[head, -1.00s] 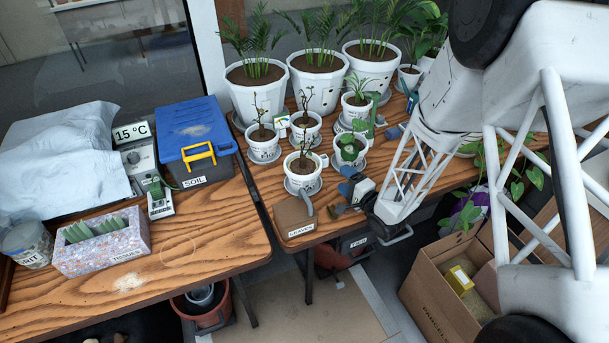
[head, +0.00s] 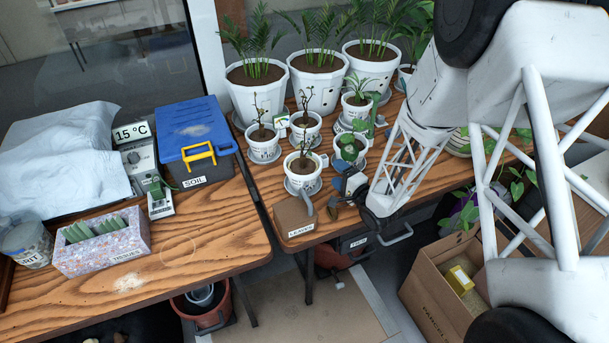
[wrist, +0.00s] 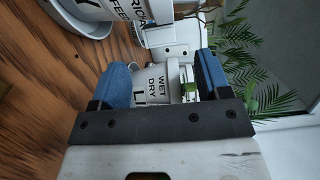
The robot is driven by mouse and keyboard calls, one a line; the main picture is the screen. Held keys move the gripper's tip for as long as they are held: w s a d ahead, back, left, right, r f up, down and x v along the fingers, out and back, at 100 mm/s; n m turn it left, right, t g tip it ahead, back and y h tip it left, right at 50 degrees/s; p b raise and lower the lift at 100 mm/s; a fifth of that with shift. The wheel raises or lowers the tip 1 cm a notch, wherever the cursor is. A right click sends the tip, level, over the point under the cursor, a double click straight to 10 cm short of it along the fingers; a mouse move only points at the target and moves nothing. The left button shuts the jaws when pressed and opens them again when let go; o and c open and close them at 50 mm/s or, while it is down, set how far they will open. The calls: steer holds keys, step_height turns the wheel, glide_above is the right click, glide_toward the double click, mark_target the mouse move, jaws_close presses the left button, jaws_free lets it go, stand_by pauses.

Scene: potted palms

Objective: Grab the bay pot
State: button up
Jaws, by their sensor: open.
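My gripper (head: 341,180) is low over the front of the wooden bench, its blue-padded fingers spread and empty. Several small white potted plants stand ahead, including a leafless-stemmed one (head: 303,172) and a green-leaved one (head: 350,148) just beyond the gripper. No label reading "bay" is legible, so I cannot tell which pot is the bay pot.
A brown box marked "LEAVES" (head: 295,217) sits left of the gripper at the bench edge. Large palm pots (head: 317,85) stand behind. A blue-lidded SOIL box (head: 195,140) is on the left table. A carton (head: 440,290) is below right.

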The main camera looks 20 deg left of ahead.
mark_target(326, 162)
steer(key=shift+x, duration=2.35)
steer(key=shift+c, duration=0.3)
steer(key=c, duration=1)
steer(key=shift+r, duration=0.2)
steer(key=shift+r, duration=4.8)
